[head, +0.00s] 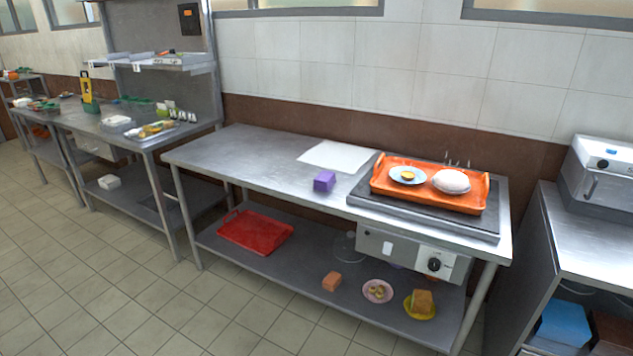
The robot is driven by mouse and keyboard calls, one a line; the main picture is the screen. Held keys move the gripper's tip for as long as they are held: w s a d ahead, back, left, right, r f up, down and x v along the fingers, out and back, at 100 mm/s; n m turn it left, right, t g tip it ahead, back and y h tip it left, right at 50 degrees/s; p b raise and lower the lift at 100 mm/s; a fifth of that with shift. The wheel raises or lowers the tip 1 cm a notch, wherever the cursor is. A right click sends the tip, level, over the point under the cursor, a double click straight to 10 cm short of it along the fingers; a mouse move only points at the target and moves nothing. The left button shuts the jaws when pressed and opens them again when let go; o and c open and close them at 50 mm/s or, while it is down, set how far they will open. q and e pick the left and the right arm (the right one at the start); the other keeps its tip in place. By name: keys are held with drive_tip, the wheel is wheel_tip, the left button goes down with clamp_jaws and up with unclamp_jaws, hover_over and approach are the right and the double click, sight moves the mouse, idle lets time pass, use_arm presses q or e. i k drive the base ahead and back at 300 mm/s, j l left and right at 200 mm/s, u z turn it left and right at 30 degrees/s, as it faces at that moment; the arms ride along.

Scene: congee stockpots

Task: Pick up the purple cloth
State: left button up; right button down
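The purple cloth (324,181) is a small, compact, block-like folded piece in the head view. Neither of my grippers shows in this view.
An orange tray (400,194) with a plate and a white rounded item stands on the griddle plate (470,221). A white sheet (338,156) lies behind the cloth. The table's left part is clear. A red tray (255,232) lies on the lower shelf. Tiled floor (150,290) in front is open.

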sight(324, 181)
drive_tip(key=u, duration=3.45)
drive_tip(key=z, duration=3.45)
drive_tip(key=i+j+z, duration=0.35)
drive_tip(key=i+j, duration=0.45)
drive_tip(key=j, duration=0.15)
